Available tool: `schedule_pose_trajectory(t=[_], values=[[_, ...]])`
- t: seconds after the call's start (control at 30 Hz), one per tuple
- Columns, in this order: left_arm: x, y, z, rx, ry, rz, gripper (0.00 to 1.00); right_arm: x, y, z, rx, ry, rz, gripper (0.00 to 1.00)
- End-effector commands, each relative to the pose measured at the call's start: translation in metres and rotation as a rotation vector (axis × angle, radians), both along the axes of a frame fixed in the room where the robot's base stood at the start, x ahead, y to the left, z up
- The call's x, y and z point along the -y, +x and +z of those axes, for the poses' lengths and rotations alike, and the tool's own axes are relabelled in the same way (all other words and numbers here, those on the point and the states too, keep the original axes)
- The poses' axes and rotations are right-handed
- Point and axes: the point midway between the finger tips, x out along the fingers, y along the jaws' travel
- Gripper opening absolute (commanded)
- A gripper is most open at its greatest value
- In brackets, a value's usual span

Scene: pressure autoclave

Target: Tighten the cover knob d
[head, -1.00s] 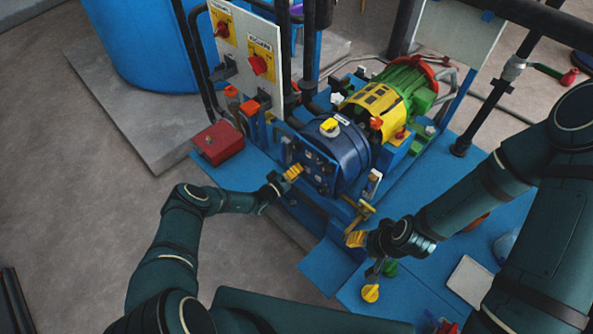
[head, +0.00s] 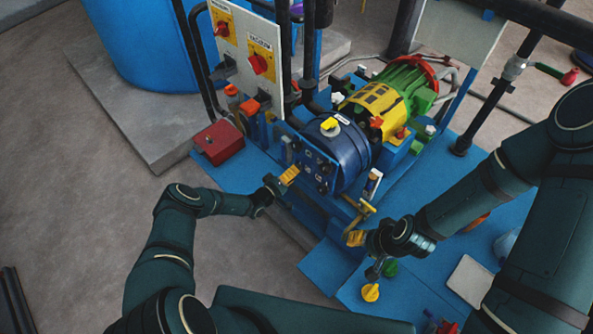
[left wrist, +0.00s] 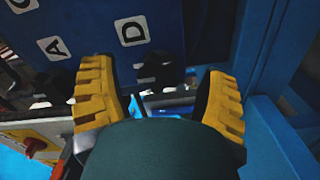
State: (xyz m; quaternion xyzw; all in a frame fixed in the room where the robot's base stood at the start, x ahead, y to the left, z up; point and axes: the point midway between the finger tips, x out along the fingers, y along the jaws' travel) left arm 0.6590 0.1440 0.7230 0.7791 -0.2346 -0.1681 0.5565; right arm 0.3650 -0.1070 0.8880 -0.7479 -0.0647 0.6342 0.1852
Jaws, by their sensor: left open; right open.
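The blue vessel (head: 343,150) has a blue square cover (head: 312,160) with dark knobs facing my left side. In the left wrist view the cover (left wrist: 200,25) carries white letter labels, including A and D. A black knob (left wrist: 150,72) sits below the D label, taken as cover knob d, between my left fingertips but beyond them. My left gripper (head: 289,175) is open with yellow fingers just left of the cover, apart from it and empty. My right gripper (head: 356,238) is open and empty, in front of and below the vessel, near a brass-coloured handle (head: 362,208).
A red box (head: 218,142) stands left of the vessel. A panel with red rotary switches (head: 261,63) rises behind. The grey floor (head: 120,210) at left is open.

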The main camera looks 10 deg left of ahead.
Motion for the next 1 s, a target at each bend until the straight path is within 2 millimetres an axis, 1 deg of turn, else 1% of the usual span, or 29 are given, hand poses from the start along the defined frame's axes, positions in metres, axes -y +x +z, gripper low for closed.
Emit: schedule_pose_trajectory(t=[0.03,0.3,0.4,0.5,0.7,1.0], values=[[-0.007,-0.007,0.0,-0.001,0.0,0.003,0.75,0.0,0.0,0.0,0.0,0.0,0.0,0.47],[-0.038,-0.053,0.001,0.001,-0.001,0.003,0.75,0.0,0.0,0.0,0.0,0.0,0.0,0.47],[-0.046,-0.067,0.001,0.001,-0.001,0.003,0.75,0.0,0.0,0.0,0.0,0.0,0.0,0.47],[-0.052,-0.076,0.001,0.002,0.001,0.002,0.75,0.0,0.0,0.0,0.0,0.0,0.0,0.47],[-0.056,-0.083,0.001,0.003,0.0,0.0,0.75,0.0,0.0,0.0,0.0,0.0,0.0,0.47],[-0.056,-0.083,0.001,0.003,0.0,0.0,0.75,0.0,0.0,0.0,0.0,0.0,0.0,0.47]])
